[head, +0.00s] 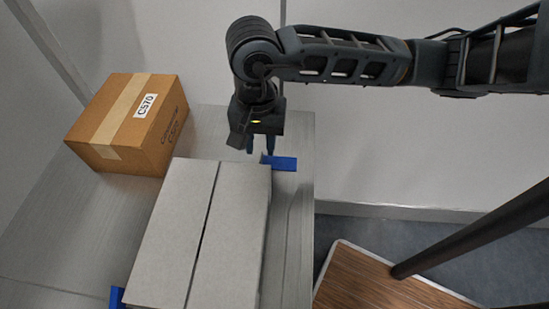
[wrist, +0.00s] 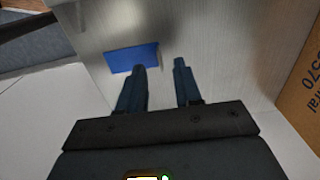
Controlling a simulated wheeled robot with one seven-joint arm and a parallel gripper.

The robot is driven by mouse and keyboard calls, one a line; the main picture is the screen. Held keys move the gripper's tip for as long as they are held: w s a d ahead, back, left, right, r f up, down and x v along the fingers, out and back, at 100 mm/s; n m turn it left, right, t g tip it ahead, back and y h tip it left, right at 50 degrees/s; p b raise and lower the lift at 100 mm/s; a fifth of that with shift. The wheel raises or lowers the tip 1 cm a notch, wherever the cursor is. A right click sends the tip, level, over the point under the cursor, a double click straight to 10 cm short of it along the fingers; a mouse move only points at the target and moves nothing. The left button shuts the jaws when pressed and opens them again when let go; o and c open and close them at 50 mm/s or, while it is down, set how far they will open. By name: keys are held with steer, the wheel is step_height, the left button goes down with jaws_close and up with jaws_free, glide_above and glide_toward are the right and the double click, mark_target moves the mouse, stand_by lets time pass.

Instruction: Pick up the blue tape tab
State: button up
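A blue tape tab (head: 282,163) lies at the far right corner of a light grey box (head: 215,225) on the table, in the head view. In the wrist view the blue tape tab (wrist: 132,58) lies flat just beyond and left of the fingertips. My gripper (head: 260,150) points down beside the tab in the head view, its fingers close to the tab's left end. In the wrist view my gripper (wrist: 159,66) has its fingers apart with nothing between them. Whether a finger touches the tab I cannot tell.
A brown cardboard box (head: 130,125) labelled C570 stands at the back left of the grey table (head: 50,235). Another blue piece (head: 117,298) shows at the light box's near left corner. A wooden surface (head: 385,285) and a dark post (head: 470,238) are at the lower right.

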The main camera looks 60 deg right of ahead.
mark_target(261, 155)
steer(key=shift+f, duration=1.65)
jaws_close()
